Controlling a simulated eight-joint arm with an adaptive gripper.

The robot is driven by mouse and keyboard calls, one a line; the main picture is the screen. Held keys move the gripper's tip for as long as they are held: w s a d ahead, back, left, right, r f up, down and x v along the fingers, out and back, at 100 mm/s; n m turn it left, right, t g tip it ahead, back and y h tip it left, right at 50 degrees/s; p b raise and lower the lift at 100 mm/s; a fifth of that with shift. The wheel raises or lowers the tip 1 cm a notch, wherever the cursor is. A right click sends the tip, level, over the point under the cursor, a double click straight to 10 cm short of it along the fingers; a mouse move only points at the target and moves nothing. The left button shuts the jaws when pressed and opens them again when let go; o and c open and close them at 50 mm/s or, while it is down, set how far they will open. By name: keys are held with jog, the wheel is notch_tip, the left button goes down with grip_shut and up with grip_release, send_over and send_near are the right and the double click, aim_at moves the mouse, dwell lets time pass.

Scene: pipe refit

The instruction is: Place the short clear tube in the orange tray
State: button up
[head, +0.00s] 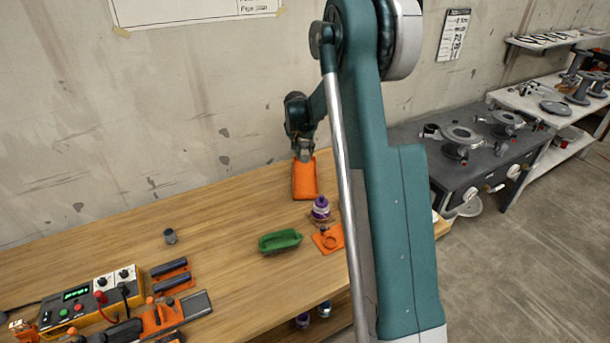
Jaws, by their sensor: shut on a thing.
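The orange tray (305,183) lies on the wooden bench near the wall, left of my arm. My gripper (304,156) points down at the far end of the tray and covers part of its rim. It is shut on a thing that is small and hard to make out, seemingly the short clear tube. I cannot tell whether the gripper or the held thing touches the tray. No other clear tube shows on the bench.
A green tray (280,241), a purple-capped bottle (320,208) and an orange plate with a ring (329,239) stand nearer me. A control box (92,297) and tools fill the bench's left front. Bench between is clear.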

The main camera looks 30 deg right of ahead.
aim_at(304, 159)
jog(key=shift+f, duration=0.1)
jog(key=shift+f+b, duration=0.45)
jog(key=shift+f, duration=2.6)
jog(key=shift+f+b, duration=0.3)
jog(key=shift+f, duration=1.55)
jog(key=shift+f, duration=0.2)
jog(key=o, duration=0.9)
jog(key=shift+r, duration=0.15)
jog(key=shift+p+v, duration=0.75)
jog(key=shift+v, duration=5.3)
jog(key=shift+r, duration=0.1)
